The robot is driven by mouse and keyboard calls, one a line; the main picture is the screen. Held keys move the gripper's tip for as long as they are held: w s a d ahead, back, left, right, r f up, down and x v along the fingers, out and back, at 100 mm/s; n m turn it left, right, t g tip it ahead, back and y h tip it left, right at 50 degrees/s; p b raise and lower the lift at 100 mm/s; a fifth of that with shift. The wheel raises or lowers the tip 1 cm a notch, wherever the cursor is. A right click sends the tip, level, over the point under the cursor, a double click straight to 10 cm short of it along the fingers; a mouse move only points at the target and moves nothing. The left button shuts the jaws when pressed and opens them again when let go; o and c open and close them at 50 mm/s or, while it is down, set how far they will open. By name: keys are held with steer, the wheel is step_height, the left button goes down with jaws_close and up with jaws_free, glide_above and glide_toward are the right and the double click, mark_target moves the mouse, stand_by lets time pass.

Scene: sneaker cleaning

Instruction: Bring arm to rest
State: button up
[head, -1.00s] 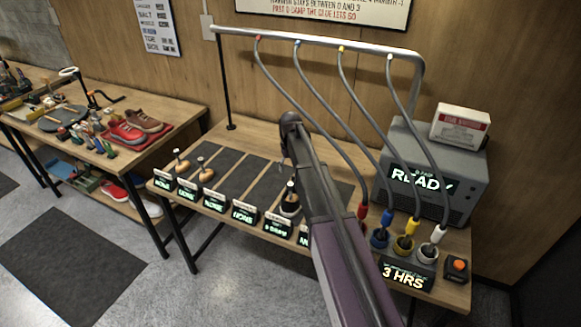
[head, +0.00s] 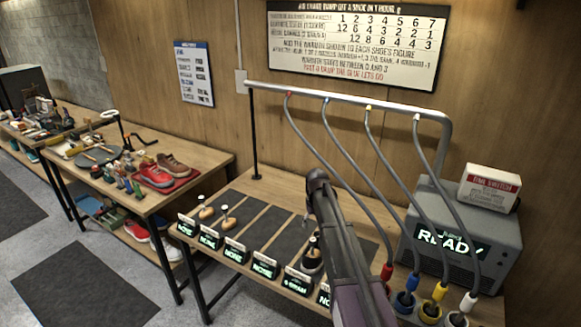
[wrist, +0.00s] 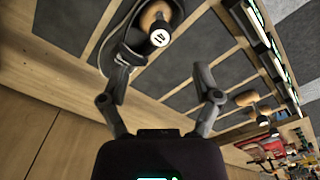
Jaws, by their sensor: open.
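My gripper (wrist: 165,78) is open in the wrist view, its two dark fingers spread with nothing between them. A dark shoe (head: 312,263) stands on the bench's front side below the arm. In the wrist view a dark shoe with a wooden insert and round knob (wrist: 155,20) shows beyond the left finger. I cannot tell how far apart they are.
Hoses hang from a metal rail (head: 330,94) to coloured nozzles at right. A grey machine reading READY (head: 450,238) carries a white box (head: 489,187). Wooden shoe trees (head: 227,223) stand behind small label displays (head: 237,250). A second bench with red shoes (head: 157,175) is at left, with open floor (head: 90,290) in front.

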steer(key=s+f+m+b, duration=0.1)
steer(key=s+f+b, duration=0.1)
steer(key=s, duration=1.1)
steer(key=s+f+b, duration=0.2)
steer(key=s, duration=1.2)
steer(key=shift+s+m, duration=0.25)
steer(key=shift+m, duration=0.15)
steer(key=shift+d+f, duration=0.1)
